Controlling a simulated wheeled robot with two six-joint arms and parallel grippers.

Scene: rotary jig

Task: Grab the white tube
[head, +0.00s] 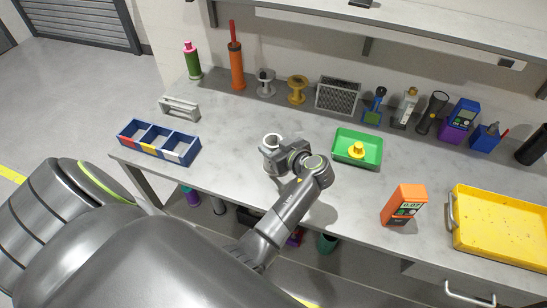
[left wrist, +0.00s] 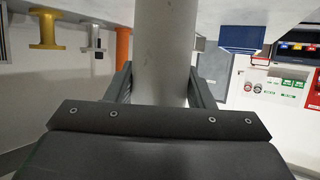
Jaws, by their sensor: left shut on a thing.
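The white tube (head: 272,141) stands near the middle of the workbench, with its open round top showing in the head view. In the left wrist view the tube (left wrist: 165,50) runs between the two fingers as a plain grey-white cylinder. My left gripper (left wrist: 162,88) is shut on it, with one finger on each side. I cannot tell whether the tube's base touches the bench. My right gripper is not in view.
A green tray (head: 371,162) with a yellow piece (head: 356,150) lies just right of my wrist. A blue compartment box (head: 190,159) is to the left. An orange meter (head: 403,204) and yellow tray (head: 490,250) are at right. Spools, bottles and tools line the back.

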